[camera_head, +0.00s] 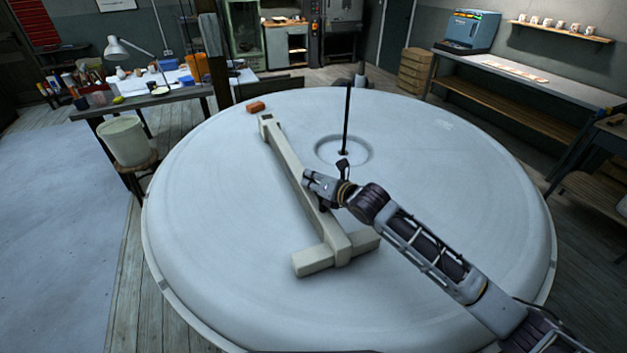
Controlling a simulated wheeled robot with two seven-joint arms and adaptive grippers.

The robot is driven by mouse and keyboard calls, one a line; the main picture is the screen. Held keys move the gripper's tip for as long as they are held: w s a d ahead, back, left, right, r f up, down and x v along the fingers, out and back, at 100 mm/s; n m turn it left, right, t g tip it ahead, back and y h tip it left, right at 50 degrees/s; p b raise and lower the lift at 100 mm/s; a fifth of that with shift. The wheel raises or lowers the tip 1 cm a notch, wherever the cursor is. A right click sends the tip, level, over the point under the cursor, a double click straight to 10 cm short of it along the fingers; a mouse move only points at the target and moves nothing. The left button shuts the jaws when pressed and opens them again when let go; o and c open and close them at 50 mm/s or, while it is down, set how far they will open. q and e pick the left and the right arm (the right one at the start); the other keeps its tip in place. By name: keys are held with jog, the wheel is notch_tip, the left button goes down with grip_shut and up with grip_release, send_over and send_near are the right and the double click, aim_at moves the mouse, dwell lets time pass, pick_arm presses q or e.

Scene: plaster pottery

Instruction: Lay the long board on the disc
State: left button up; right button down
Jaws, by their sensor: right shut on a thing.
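The long board (286,160) is a pale T-shaped piece with a crosspiece at its near end. It stretches over the big white round disc (215,220), left of the disc's centre. It looks flat along the disc, but I cannot tell whether all of it touches. My right gripper (317,187) is shut on the board around the middle of its length, with its arm coming in from the lower right. The fingers partly hide the board there. My left gripper is out of view.
A thin dark rod (347,118) stands upright in the round hollow at the disc's centre, just right of the board. The disc's left side is clear. A cluttered table (180,103) stands at the back left.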

jog(key=shift+r+p, duration=0.35)
dwell(0.3)
jog(key=c, duration=1.3)
grip_release()
jog(key=shift+f, duration=0.1)
jog(key=shift+o, duration=0.2)
jog(key=shift+s+f, duration=0.1)
jog(key=shift+f, duration=0.35)
jog(key=shift+s+d+r, duration=0.3)
jog(key=shift+s, duration=0.1)
jog(key=v, duration=1.1)
jog(key=shift+r, duration=0.2)
jog(key=shift+a, duration=0.1)
